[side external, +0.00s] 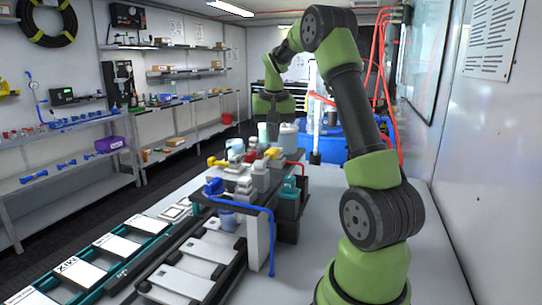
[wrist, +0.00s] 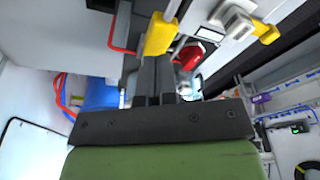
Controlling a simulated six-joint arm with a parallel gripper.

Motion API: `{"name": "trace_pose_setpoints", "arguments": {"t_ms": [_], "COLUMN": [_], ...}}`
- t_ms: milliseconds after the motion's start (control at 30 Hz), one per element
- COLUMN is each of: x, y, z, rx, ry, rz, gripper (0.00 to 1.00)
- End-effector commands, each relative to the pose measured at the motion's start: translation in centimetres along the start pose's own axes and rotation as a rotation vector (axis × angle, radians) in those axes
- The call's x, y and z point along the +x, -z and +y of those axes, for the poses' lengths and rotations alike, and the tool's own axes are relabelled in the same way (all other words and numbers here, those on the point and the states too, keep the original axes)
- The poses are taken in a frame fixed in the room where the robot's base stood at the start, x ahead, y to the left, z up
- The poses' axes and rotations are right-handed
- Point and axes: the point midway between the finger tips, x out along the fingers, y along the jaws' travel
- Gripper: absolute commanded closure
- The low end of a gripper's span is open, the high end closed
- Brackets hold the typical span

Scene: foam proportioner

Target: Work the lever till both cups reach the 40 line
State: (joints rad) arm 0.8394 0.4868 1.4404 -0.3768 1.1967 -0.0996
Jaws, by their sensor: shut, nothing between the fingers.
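The proportioner is a grey bench unit (side external: 258,232) with coloured valve handles on top. A blue handle (side external: 213,187) is at its near left, a yellow handle (side external: 217,161) sits behind it, and a red handle (side external: 250,157) and another yellow handle (side external: 273,152) are farther back. My gripper (wrist: 152,62) is shut and empty in the wrist view. Its tips are close to a yellow handle (wrist: 160,34); I cannot tell whether they touch. A pale blue cup (side external: 227,219) stands under the near end. Its lines and level are too small to read, and I cannot identify a second cup.
A blue hose (side external: 271,240) hangs at the unit's near right corner. Labelled trays (side external: 110,246) lie on the left of the bench. A blue drum (side external: 340,143) with red hoses stands behind. Shelves (side external: 70,178) line the left wall. The bench right of the unit is clear.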

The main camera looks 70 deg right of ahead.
Motion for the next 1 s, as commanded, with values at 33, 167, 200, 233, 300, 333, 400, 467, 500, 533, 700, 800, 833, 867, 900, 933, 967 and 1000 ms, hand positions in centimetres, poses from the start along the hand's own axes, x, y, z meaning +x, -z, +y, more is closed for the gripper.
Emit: {"name": "trace_pose_setpoints", "arguments": {"t_ms": [33,167,200,233,300,333,400,467,500,533,700,800,833,867,900,933,967,1000], "x": [0.0,0.1,0.1,0.2,0.5,0.6,0.9,1.1,1.3,1.4,2.1,2.5,2.6,2.7,2.9,3.0,3.1,3.3], "y": [0.0,0.0,0.0,0.0,-0.1,-0.1,-0.2,-0.2,-0.3,-0.3,-0.4,-0.5,-0.5,-0.6,-0.6,-0.6,-0.7,-0.7], "z": [0.0,0.0,0.0,0.0,0.0,0.0,0.0,0.0,0.0,0.0,0.0,0.0,0.0,0.0,0.0,0.0,0.0,0.0], "rx": [0.000,0.000,0.000,0.000,0.001,0.001,0.000,0.000,0.000,-0.001,0.000,0.000,0.000,0.000,0.000,0.000,0.000,0.000], "ry": [0.000,0.000,0.000,0.000,0.000,0.000,0.000,0.000,0.000,0.000,-0.001,0.000,0.000,0.000,0.000,0.000,0.000,0.000], "rz": [0.000,0.000,0.000,0.000,-0.002,-0.002,-0.002,-0.003,-0.002,-0.002,-0.001,-0.002,-0.001,-0.001,-0.003,-0.003,-0.003,-0.003], "gripper": [1.00,1.00,1.00,1.00,1.00,1.00,1.00,1.00,1.00,1.00,1.00,1.00,1.00,1.00,1.00,1.00,1.00,1.00]}}
